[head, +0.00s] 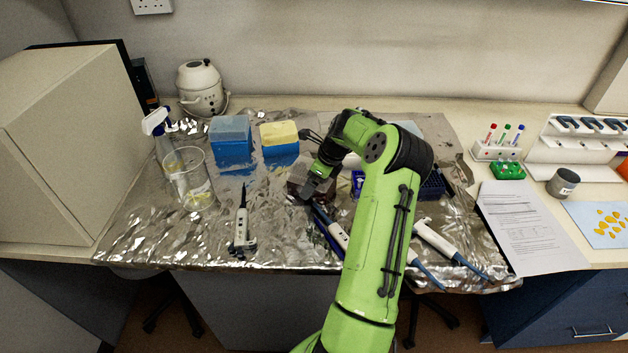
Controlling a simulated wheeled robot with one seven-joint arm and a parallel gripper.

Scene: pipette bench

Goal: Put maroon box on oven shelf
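A dark maroon box (297,181) sits on the foil-covered part of the bench, near the middle. My gripper (310,193) is at the box, overlapping its right side in the head view. Its fingers are small and dark, so I cannot tell whether they are open or shut, or whether they touch the box. The gripper hides part of the box. A large beige cabinet (62,140) stands at the left and may be the oven. I see no open door or shelf on it.
A blue box (232,150), a yellow-topped blue box (281,150), a glass beaker (188,180) and a pipette (242,225) stand or lie between cabinet and gripper. More pipettes (445,245) lie at the right. Bare foil (160,238) shows at the front left.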

